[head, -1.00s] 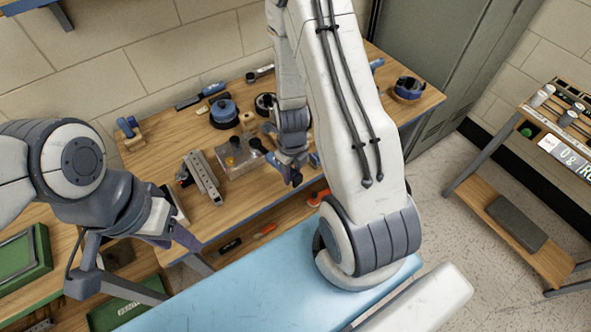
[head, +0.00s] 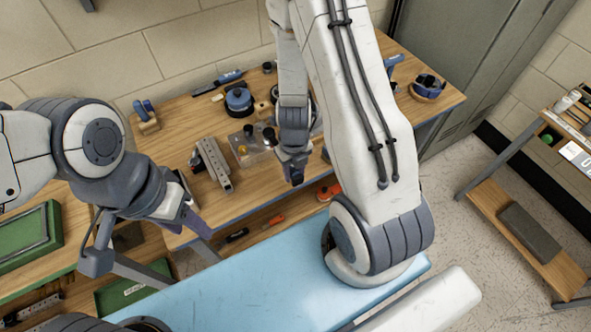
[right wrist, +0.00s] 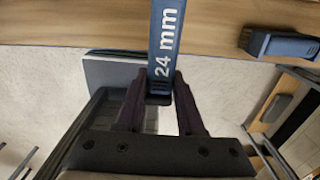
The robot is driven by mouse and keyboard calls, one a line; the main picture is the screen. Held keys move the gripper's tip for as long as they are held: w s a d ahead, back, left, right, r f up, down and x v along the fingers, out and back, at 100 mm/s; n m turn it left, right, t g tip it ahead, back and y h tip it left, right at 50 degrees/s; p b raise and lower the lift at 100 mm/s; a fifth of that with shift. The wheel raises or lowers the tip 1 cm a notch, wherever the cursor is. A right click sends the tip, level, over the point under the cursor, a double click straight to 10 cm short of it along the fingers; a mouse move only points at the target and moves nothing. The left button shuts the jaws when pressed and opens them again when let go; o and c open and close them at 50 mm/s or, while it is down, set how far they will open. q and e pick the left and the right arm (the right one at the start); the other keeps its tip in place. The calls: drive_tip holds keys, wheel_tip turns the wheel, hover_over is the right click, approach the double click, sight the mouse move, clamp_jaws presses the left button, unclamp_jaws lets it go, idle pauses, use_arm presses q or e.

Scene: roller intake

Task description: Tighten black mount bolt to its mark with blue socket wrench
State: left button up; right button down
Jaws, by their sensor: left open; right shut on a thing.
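My right gripper (right wrist: 160,92) is shut on the blue socket wrench (right wrist: 165,45), whose handle reads "24 mm" in the right wrist view. The handle runs up out of that picture, so its socket end is hidden. In the head view my right gripper (head: 295,178) hangs over the bench's front part, right of the mount plate (head: 262,158). Black bolt heads (head: 268,133) and a yellow one (head: 243,150) stand on the plate. The bolt's mark is too small to tell. My left gripper (head: 190,218) is open and empty by the bench's front left edge.
A grey slotted block (head: 213,165) stands left of the plate. A blue round part (head: 239,100) sits behind it, and a blue-and-black ring part (head: 428,87) at the bench's right. My right arm hides the bench's middle. Green trays (head: 30,238) lie at left.

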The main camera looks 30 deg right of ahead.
drive_tip(key=shift+w+a+m, duration=0.25)
drive_tip(key=shift+a+m, duration=0.5)
drive_tip(key=shift+a, duration=0.2)
drive_tip(key=shift+w+a+m, duration=0.2)
drive_tip(key=shift+a+m, duration=0.55)
drive_tip(key=shift+a, duration=0.2)
drive_tip(key=shift+d, duration=0.1)
drive_tip(key=shift+s+d+n, duration=0.15)
drive_tip(key=shift+d+n, duration=0.3)
drive_tip(key=shift+n, duration=0.05)
drive_tip(key=shift+r, duration=0.15)
drive_tip(key=shift+s+r+p, duration=0.15)
drive_tip(key=shift+r+p, duration=0.6)
